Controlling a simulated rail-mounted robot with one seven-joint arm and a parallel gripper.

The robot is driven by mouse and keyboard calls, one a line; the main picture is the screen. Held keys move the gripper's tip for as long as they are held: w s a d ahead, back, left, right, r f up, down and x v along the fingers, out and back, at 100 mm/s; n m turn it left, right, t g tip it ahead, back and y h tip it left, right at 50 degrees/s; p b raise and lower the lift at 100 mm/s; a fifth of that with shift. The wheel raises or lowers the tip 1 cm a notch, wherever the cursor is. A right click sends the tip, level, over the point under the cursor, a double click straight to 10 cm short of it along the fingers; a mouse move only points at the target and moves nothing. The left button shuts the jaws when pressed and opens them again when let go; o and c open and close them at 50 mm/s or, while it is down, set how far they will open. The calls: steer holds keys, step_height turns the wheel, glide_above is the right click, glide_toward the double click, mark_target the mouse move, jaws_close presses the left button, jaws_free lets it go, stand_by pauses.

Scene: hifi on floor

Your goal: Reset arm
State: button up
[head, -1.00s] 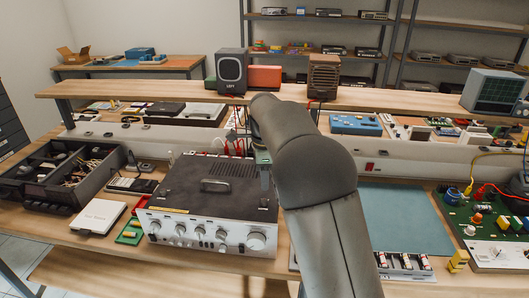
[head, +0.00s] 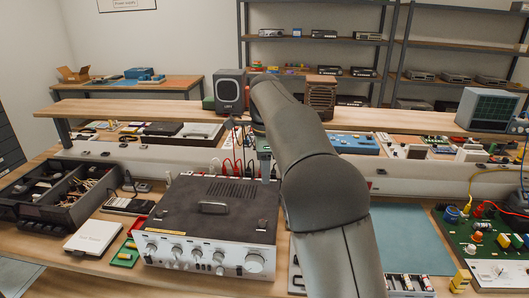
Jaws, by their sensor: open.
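My arm rises from the bottom of the head view and bends away over the bench. My gripper (head: 264,160) hangs at its far end, small and partly hidden, near the back right corner of the black-topped silver amplifier (head: 212,213). It is open, and I see nothing held in it. The fingertips are hard to make out. Red and dark cables (head: 232,160) run close to its left, behind the amplifier.
A raised shelf (head: 120,108) crosses the bench, carrying a left speaker (head: 230,92), a brown speaker (head: 320,97) and an oscilloscope (head: 487,108). A parts tray (head: 55,190) is at left. A blue-green mat (head: 410,238) and a green circuit board (head: 480,235) lie at right.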

steer(key=s+d+f+n, duration=0.2)
steer(key=s+d+n, duration=0.5)
steer(key=s+d, duration=0.5)
steer(key=s+d+f+n, duration=0.2)
steer(key=s+f+n, duration=0.2)
steer(key=s, duration=0.7)
steer(key=s+d+f+n, duration=0.2)
steer(key=s+f+n, duration=0.3)
steer(key=s, duration=0.6)
steer(key=shift+s+d+f+n+t, duration=0.3)
steer(key=shift+s+d+f+t, duration=0.1)
steer(key=shift+f, duration=0.35)
